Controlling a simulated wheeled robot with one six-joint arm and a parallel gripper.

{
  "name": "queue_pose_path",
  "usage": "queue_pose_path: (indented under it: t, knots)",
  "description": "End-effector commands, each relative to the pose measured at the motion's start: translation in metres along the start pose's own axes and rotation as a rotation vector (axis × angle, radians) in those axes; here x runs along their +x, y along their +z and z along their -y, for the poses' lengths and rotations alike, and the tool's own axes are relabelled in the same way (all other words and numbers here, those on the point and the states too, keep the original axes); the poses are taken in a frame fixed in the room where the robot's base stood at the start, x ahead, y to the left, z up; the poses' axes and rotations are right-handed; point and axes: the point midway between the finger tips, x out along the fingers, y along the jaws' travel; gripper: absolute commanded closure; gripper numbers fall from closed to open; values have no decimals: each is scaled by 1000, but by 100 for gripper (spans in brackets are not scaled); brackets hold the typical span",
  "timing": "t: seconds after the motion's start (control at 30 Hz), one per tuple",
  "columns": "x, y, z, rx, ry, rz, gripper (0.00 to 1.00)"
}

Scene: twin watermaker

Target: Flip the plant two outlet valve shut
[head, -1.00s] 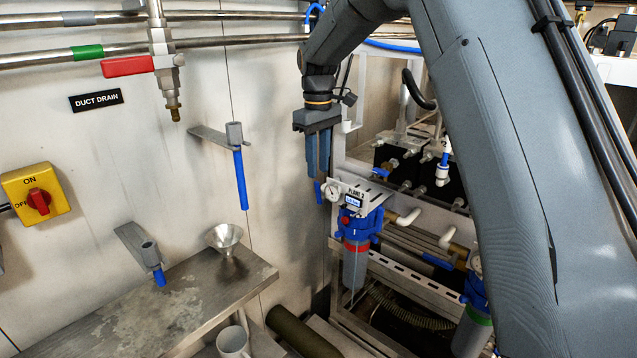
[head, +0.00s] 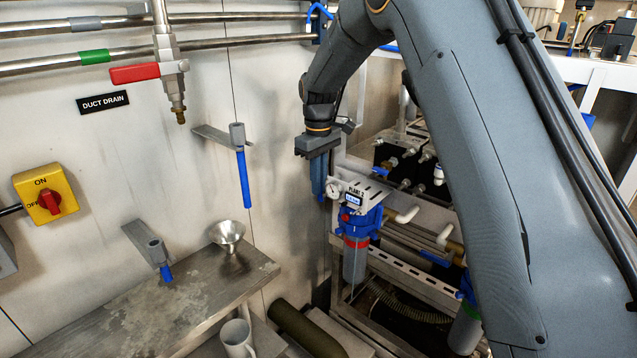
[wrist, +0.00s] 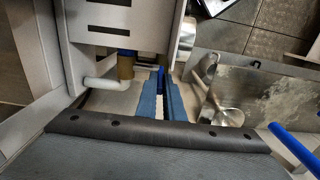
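My gripper (head: 319,195) points down beside the plant two unit, close to the back wall. Its blue-grey fingers also show in the wrist view (wrist: 162,82), with a narrow light gap between them. A slim bright blue piece (wrist: 161,73), perhaps the outlet valve's lever, shows at the fingertips there; I cannot tell whether the fingers touch it. The plant two label (head: 358,191) sits above a blue-headed filter housing (head: 363,222) with a red band, just right of my gripper. The valve body is not clearly visible; my fingers cover that spot in the head view.
A metal funnel (head: 227,236) and a mug (head: 238,340) are at the left bench. Pipes and frame rails crowd the right.

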Motion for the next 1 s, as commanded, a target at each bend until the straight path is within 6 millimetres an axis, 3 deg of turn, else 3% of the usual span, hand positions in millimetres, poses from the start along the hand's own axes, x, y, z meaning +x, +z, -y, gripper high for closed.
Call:
queue_pose_path:
  t: [0.5, 0.87, 0.9, 1.0]
  knots:
    - [-1, 8, 0, 1, 0, -185, 100]
    - [-2, 9, 0, 0, 1, -202, 100]
    - [-2, 9, 0, 0, 1, -202, 87]
    - [-2, 9, 0, 0, 1, -201, 73]
